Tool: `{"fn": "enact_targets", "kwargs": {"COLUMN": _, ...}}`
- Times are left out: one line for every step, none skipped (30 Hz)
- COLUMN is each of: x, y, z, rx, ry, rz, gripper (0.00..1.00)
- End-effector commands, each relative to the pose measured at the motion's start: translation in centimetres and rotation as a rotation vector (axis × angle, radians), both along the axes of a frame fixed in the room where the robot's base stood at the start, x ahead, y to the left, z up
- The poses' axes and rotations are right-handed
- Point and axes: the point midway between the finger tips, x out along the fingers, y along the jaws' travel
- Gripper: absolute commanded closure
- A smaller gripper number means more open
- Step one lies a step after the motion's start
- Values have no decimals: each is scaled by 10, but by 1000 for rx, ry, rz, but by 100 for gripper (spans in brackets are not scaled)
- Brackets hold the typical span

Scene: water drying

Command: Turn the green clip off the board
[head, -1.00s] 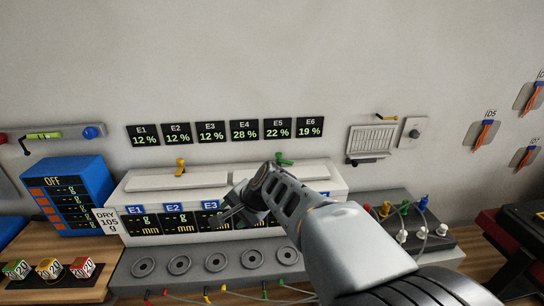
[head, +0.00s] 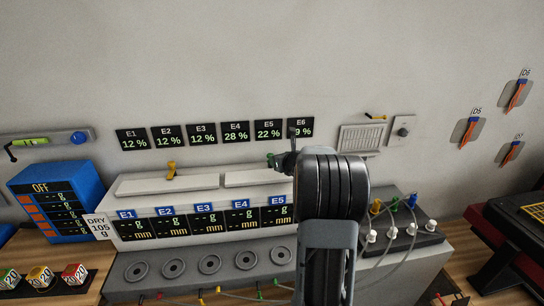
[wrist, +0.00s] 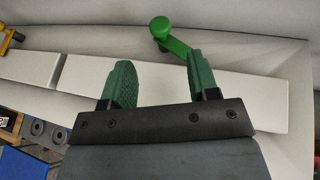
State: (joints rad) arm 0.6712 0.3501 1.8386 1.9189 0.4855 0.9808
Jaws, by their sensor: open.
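The green clip (wrist: 172,38) shows clearly in the wrist view, with a round knob and a short arm slanting down to the right. It sits at the upper edge of the white panel (wrist: 220,92). My gripper (wrist: 160,66) is open and empty, with its two green fingers apart. The clip lies just beyond the fingertips, its arm end close to the right finger; I cannot tell whether they touch. In the head view my gripper (head: 283,158) is at the clip's place on top of the white unit, and the clip is largely hidden or merges with the fingers.
A yellow clip (head: 171,170) stands left on the same white unit (head: 150,186). Percent displays (head: 201,134) hang on the wall just above. A grey vent (head: 360,138) is to the right. Cables and plugs (head: 395,210) lie right of my arm.

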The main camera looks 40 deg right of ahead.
Motion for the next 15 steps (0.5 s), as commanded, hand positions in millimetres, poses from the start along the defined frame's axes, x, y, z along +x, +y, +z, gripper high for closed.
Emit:
{"fn": "enact_targets", "kwargs": {"x": 10, "y": -2, "z": -3, "rx": 2, "ry": 2, "rz": 1, "gripper": 45}}
{"fn": "enact_targets", "kwargs": {"x": 15, "y": -2, "z": -6, "rx": 1, "ry": 2, "rz": 2, "gripper": 45}}
{"fn": "enact_targets", "kwargs": {"x": 22, "y": -3, "z": -9, "rx": 0, "ry": 3, "rz": 2, "gripper": 45}}
{"fn": "enact_targets", "kwargs": {"x": 27, "y": -4, "z": -11, "rx": 0, "ry": 2, "rz": 2, "gripper": 45}}
{"fn": "enact_targets", "kwargs": {"x": 31, "y": -5, "z": -12, "rx": 1, "ry": 3, "rz": 2, "gripper": 45}}
{"fn": "enact_targets", "kwargs": {"x": 38, "y": -6, "z": -15, "rx": 0, "ry": 2, "rz": 1, "gripper": 45}}
{"fn": "enact_targets", "kwargs": {"x": 42, "y": -7, "z": -16, "rx": -1, "ry": 2, "rz": 3, "gripper": 45}}
{"fn": "enact_targets", "kwargs": {"x": 46, "y": -8, "z": -18, "rx": -1, "ry": 2, "rz": 3, "gripper": 45}}
{"fn": "enact_targets", "kwargs": {"x": 51, "y": -8, "z": -20, "rx": -1, "ry": 1, "rz": 3, "gripper": 45}}
{"fn": "enact_targets", "kwargs": {"x": 54, "y": -9, "z": -21, "rx": -1, "ry": 1, "rz": 3, "gripper": 45}}
{"fn": "enact_targets", "kwargs": {"x": 57, "y": -9, "z": -23, "rx": -1, "ry": 1, "rz": 3, "gripper": 45}}
{"fn": "enact_targets", "kwargs": {"x": 61, "y": -10, "z": -24, "rx": -1, "ry": 1, "rz": 3, "gripper": 45}}
{"fn": "enact_targets", "kwargs": {"x": 63, "y": -11, "z": -25, "rx": -1, "ry": 1, "rz": 3, "gripper": 45}}
{"fn": "enact_targets", "kwargs": {"x": 65, "y": -11, "z": -26, "rx": -2, "ry": 1, "rz": 2, "gripper": 45}}
{"fn": "enact_targets", "kwargs": {"x": 68, "y": -12, "z": -27, "rx": -2, "ry": 1, "rz": 2, "gripper": 45}}
